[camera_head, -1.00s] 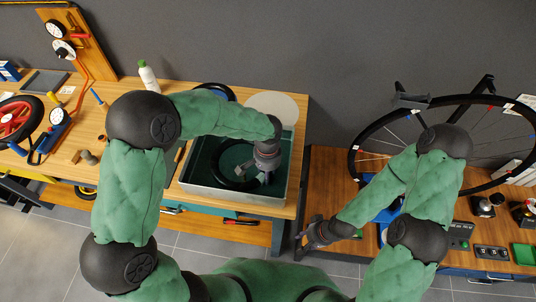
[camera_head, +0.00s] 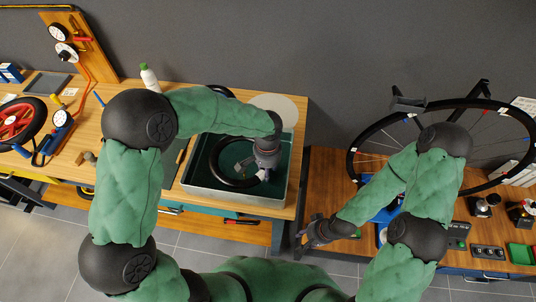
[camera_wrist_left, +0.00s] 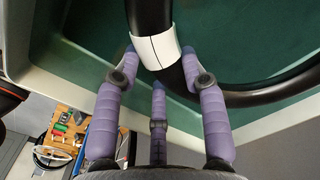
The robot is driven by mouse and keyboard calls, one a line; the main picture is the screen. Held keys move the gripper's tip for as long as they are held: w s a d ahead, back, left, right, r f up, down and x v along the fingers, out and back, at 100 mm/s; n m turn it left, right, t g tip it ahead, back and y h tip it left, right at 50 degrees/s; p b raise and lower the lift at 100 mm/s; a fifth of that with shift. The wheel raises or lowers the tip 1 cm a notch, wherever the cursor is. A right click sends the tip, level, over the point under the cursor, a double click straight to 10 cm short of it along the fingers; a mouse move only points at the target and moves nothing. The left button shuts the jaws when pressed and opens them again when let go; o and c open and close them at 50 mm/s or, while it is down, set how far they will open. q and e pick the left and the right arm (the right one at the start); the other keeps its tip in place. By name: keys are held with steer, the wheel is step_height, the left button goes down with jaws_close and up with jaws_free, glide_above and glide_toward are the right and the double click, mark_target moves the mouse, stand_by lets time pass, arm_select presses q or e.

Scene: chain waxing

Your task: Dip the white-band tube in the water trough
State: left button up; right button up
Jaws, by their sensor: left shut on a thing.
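The black tube (camera_head: 213,160) is a ring inside the grey water trough (camera_head: 240,200), over its dark green inside. Its white band (camera_wrist_left: 158,45) shows close up in the left wrist view, and small and pale in the head view (camera_head: 263,176). My left gripper (camera_head: 260,172) is over the right part of the trough. I cannot tell how deep the tube sits in the water. My right gripper (camera_head: 311,236) is away to the right, low beside the other bench; its fingers are too small to read.
A pale round disc (camera_head: 274,106) is at the trough's back right. A red-rimmed wheel (camera_head: 22,119) lies at far left. A large bicycle wheel (camera_head: 352,160) is over the right bench.

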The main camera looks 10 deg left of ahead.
arm_select(q)
step_height(320, 180, up, 10)
steer(key=p, duration=0.6)
stand_by(0.5)
steer(key=shift+f, duration=0.15)
